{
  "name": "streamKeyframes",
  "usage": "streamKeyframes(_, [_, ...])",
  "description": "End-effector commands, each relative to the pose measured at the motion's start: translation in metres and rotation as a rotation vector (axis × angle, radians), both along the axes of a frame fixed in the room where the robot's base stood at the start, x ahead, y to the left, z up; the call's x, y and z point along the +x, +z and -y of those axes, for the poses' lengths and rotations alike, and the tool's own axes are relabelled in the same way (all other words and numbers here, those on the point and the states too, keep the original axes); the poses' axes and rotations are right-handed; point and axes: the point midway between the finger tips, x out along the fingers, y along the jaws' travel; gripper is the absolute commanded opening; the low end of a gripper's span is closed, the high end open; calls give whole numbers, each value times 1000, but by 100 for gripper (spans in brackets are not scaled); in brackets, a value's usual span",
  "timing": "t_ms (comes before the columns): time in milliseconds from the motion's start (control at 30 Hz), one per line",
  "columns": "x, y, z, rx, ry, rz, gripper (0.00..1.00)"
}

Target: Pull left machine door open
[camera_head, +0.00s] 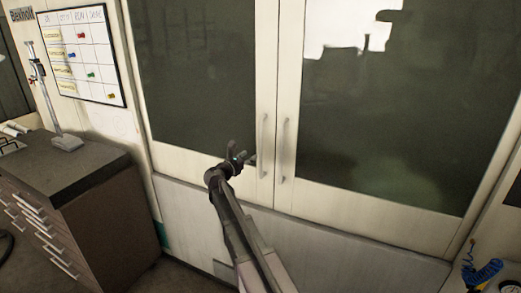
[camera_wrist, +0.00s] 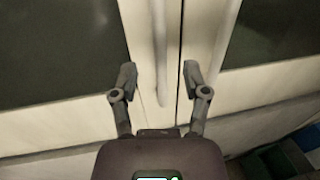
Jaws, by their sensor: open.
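The left machine door (camera_head: 200,75) is a cream frame around a dark window. It looks closed against the right door (camera_head: 365,200), with a seam between them. The left door's pale vertical bar handle (camera_head: 263,145) is near that seam. My gripper (camera_head: 244,155) is open beside the handle's lower part, just to its left in the head view. In the wrist view the left handle (camera_wrist: 159,45) runs between the two spread fingers of my gripper (camera_wrist: 158,77). I cannot tell whether a finger touches it.
The right door's handle (camera_head: 284,150) stands close to the left one. A drawer cabinet (camera_head: 70,190) with a grey top stands at left, below a whiteboard (camera_head: 82,52). A blue coiled hose (camera_head: 482,270) is at the lower right.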

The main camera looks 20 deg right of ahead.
Motion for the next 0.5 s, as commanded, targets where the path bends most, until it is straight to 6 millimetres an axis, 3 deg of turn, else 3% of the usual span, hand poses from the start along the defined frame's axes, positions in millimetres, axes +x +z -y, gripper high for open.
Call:
streamKeyframes(300, [26,0,44,0,-2,0,59])
streamKeyframes(500, [36,0,62,0,-1,0,59])
